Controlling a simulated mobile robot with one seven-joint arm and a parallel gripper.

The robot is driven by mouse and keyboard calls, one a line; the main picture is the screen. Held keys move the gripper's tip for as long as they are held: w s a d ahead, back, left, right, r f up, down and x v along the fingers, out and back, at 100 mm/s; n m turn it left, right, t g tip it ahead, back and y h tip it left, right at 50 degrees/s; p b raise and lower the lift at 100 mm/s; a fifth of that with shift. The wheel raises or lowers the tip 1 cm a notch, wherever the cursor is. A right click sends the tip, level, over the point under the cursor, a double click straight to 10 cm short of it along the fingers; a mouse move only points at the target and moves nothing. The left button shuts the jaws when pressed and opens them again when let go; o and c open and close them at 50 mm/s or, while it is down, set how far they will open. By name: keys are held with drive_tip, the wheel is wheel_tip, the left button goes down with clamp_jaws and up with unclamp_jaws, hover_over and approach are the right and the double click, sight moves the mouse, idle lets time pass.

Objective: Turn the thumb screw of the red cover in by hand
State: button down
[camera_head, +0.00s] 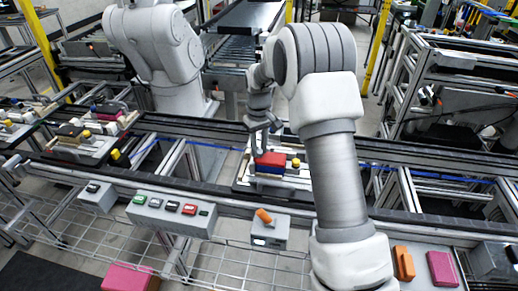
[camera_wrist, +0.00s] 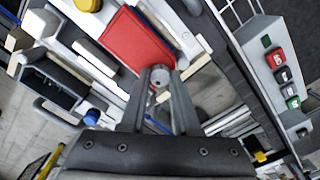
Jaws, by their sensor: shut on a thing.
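The red cover (camera_head: 270,159) lies on a blue block (camera_head: 268,169) on the pallet in the head view. It also shows in the wrist view (camera_wrist: 136,42) as a red rectangle with a dark edge. The thumb screw (camera_wrist: 160,75) is a small grey round knob by the cover's near corner. My gripper (camera_wrist: 161,72) has its two fingertips on either side of this knob and is shut on it. In the head view my gripper (camera_head: 258,146) points down at the cover's left side, and the screw is hidden there.
The pallet (camera_head: 246,182) also carries a yellow knob (camera_head: 296,162) and pale blocks close to the cover. Another pallet with fixtures (camera_head: 88,142) sits at the left.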

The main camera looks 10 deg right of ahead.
drive_tip(key=m, duration=0.5)
drive_tip(key=shift+m, duration=0.3)
drive_tip(key=m, duration=1.1)
drive_tip(key=shift+r+m+p, duration=0.1)
drive_tip(key=shift+m+p, duration=0.3)
drive_tip(key=m+p, duration=0.1)
drive_tip(key=m, duration=0.4)
drive_tip(key=shift+m, duration=0.3)
drive_tip(key=c, duration=0.6)
unclamp_jaws()
